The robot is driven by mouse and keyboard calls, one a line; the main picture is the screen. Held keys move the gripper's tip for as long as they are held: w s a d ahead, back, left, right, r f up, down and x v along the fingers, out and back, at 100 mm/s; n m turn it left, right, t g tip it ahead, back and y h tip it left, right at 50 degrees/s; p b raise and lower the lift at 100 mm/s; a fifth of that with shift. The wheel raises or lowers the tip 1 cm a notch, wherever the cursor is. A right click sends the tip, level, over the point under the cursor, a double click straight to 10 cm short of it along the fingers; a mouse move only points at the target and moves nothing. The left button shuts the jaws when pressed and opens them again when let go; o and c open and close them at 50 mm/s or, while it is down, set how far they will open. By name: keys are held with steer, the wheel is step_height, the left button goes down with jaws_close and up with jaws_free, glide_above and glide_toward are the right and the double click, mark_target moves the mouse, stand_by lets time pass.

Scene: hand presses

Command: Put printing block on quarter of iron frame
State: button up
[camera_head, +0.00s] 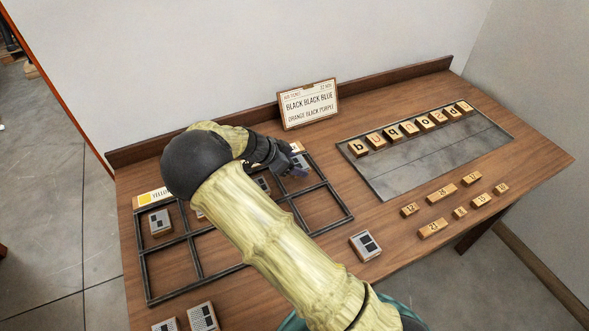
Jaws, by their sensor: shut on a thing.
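The iron frame (328,182) is a dark grid of compartments lying on the wooden table. My gripper (291,168) is over its far right compartment, shut on a small grey printing block (301,164). Whether that block touches the table is hard to tell. Another block (160,222) lies in the far left compartment, and one (263,184) shows in the far row left of my gripper. The near right compartment and the near left ones look empty. My arm hides the middle of the frame. Loose printing blocks lie on the table: one (366,246) right of the frame, two (203,317) at the front edge.
A sign (308,103) with colour words stands behind the frame. A yellow label (153,196) is at the frame's far left. A metal tray (440,153) holds a row of lettered wooden tiles. Several numbered wooden pieces (442,193) lie in front of it.

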steer(key=shift+f, duration=1.5)
steer(key=o, duration=1)
steer(key=b+v, duration=0.1)
steer(key=v, duration=1.1)
steer(key=shift+a, duration=0.1)
steer(key=shift+w, duration=0.1)
